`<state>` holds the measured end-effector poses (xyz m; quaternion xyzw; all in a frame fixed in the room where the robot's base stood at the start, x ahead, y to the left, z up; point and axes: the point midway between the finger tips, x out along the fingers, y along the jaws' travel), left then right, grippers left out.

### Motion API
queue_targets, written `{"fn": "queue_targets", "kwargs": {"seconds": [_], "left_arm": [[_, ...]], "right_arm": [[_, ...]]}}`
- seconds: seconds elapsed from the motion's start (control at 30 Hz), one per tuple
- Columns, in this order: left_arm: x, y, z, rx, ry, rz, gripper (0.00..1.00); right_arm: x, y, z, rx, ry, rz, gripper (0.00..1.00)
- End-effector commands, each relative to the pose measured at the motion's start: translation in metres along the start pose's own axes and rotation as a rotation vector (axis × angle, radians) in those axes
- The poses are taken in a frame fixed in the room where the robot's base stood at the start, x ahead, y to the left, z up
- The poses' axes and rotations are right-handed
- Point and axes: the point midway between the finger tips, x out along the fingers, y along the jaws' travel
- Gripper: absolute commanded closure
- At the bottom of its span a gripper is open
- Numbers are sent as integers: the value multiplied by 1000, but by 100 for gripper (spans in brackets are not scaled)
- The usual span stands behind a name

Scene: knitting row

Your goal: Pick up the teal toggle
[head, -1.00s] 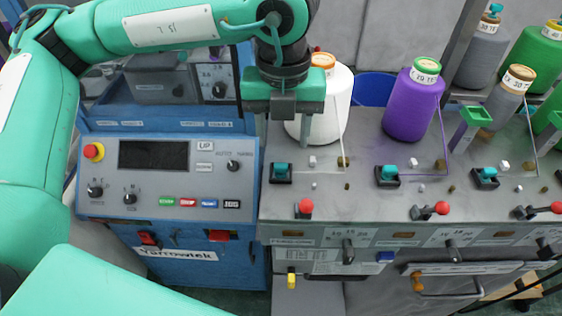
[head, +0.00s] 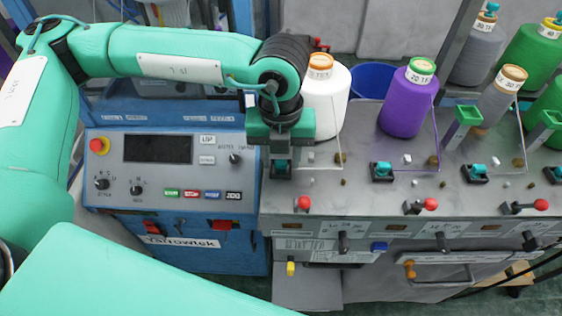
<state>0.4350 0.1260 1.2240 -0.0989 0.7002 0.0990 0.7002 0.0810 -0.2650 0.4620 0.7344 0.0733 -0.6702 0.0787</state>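Several teal toggles stand on black bases on the grey machine top. The leftmost teal toggle (head: 281,167) is partly hidden by my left gripper (head: 281,160), which points down right over it with its fingertips at the toggle's height. Whether the fingers touch the toggle or are apart from it cannot be told. Another teal toggle (head: 381,169) stands in front of the purple cone, and a third (head: 477,171) is farther right. My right gripper is not in view.
A white yarn cone (head: 326,105) stands close behind my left gripper, and a purple cone (head: 407,103) farther right. Red-knobbed levers (head: 304,203) line the machine's front edge. A blue control panel (head: 165,165) stands to the left.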

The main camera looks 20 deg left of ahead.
Motion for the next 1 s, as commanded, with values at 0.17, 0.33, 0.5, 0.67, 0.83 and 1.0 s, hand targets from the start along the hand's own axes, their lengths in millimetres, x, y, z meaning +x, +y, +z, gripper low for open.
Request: {"fn": "queue_targets", "kwargs": {"seconds": [0.17, 0.33, 0.5, 0.67, 0.83, 1.0], "left_arm": [[0, 0, 0, 0, 0, 0, 90], [0, 0, 0, 0, 0, 0, 91], [-1, 0, 0, 0, 0, 0, 91], [-7, 0, 1, -1, -2, -1, 91], [-30, -1, 1, 0, -4, -4, 91], [-76, -1, 1, -1, -6, -5, 91]], "right_arm": [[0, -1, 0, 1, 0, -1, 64], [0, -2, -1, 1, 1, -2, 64], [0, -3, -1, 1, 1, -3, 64], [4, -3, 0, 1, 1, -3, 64], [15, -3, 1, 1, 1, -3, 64], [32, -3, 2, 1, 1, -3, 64]]}}
